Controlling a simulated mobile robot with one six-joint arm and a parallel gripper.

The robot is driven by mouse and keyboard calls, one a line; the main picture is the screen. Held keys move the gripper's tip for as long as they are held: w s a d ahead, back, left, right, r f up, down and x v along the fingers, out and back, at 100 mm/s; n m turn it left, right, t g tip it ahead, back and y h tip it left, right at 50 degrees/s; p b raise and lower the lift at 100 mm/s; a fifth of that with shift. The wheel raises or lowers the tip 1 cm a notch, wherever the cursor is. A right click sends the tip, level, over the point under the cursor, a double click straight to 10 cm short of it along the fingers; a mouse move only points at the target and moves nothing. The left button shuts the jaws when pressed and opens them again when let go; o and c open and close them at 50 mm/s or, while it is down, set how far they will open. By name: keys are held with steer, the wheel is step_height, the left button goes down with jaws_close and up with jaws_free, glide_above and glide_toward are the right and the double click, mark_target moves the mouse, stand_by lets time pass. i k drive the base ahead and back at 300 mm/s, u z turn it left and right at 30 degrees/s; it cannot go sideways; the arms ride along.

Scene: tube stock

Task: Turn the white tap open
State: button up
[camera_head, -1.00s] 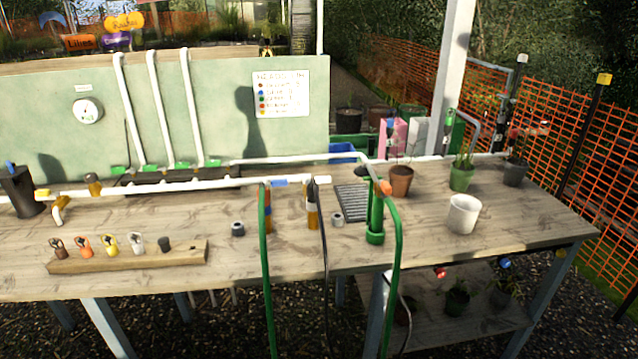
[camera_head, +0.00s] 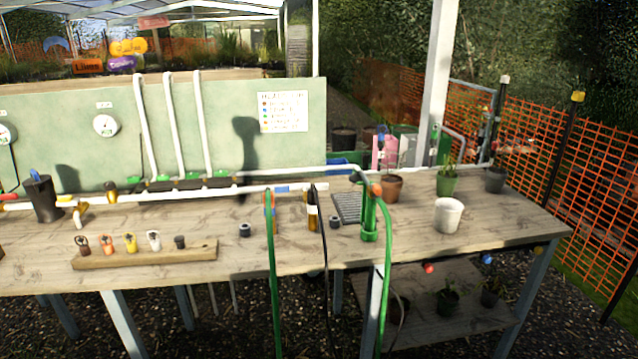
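A small white tap-like piece (camera_head: 153,240) stands upright on a wooden block (camera_head: 150,257) at the front left of the bench. It is in a row with a brown one (camera_head: 82,245), an orange one (camera_head: 105,244), a yellow one (camera_head: 130,242) and a dark cap-like piece (camera_head: 180,241). It is too small to tell how its handle is turned. I cannot tell for sure that this is the white tap. My gripper is not in view.
A white pipe (camera_head: 235,191) runs along the wooden bench (camera_head: 340,258). Green hoses (camera_head: 272,290) hang over its front edge. A white pot (camera_head: 448,215), plant pots and a dark container (camera_head: 41,197) stand on it. A green panel (camera_head: 60,115) with a gauge (camera_head: 106,125) rises behind.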

mark_target(325, 185)
steer(key=u, duration=0.4)
steer(key=i, duration=1.2)
steer(key=z, duration=1.4)
steer(key=k, duration=0.1)
steer(key=u, duration=3.25)
